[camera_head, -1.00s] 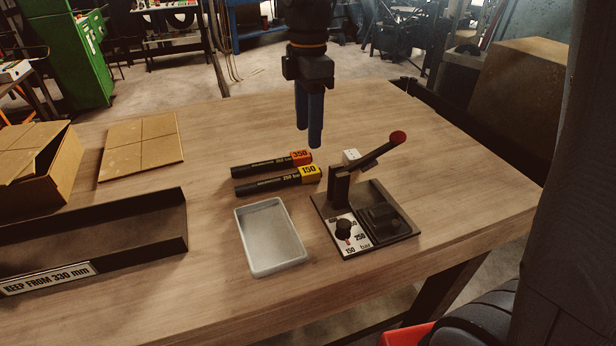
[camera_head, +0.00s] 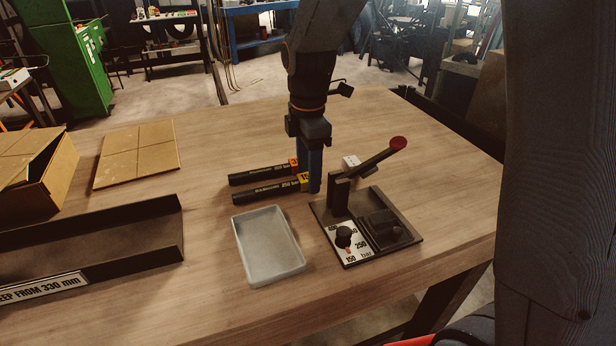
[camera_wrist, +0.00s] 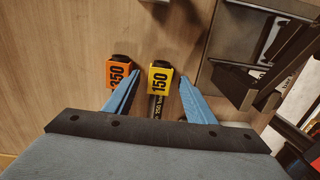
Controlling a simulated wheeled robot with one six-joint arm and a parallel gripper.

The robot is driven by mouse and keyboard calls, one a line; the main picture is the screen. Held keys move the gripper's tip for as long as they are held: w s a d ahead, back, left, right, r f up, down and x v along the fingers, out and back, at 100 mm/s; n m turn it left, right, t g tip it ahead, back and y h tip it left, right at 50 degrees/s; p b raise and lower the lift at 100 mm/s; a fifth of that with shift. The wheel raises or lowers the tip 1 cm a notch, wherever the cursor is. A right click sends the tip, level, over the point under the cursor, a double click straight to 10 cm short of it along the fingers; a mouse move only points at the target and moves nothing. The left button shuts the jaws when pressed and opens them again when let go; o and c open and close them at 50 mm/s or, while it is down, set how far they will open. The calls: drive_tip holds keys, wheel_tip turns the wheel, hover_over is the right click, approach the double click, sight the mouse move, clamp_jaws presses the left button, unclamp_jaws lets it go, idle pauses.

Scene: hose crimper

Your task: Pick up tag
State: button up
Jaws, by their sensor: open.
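A yellow tag marked 150 (camera_wrist: 160,79) sits on the end of a black hose (camera_head: 257,192). An orange tag (camera_wrist: 118,74) sits on the end of a second black hose (camera_head: 258,175) beside it. My gripper (camera_head: 314,188) points down at the tag end of the hoses and partly hides both tags in the head view. In the wrist view my open gripper (camera_wrist: 160,76) has its blue fingers on either side of the yellow tag, with gaps visible. The orange tag lies outside the left finger. I cannot tell the exact height of the fingertips.
The hose crimper (camera_head: 379,231), with a red-knobbed lever (camera_head: 380,157), stands close to the right of my gripper. A small white block (camera_head: 351,161) is behind it. An empty grey tray (camera_head: 267,246) is in front. A black trough (camera_head: 90,243) and cardboard box (camera_head: 38,172) are left.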

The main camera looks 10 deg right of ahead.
drive_tip(key=shift+f, duration=0.25)
drive_tip(key=c, duration=1.1)
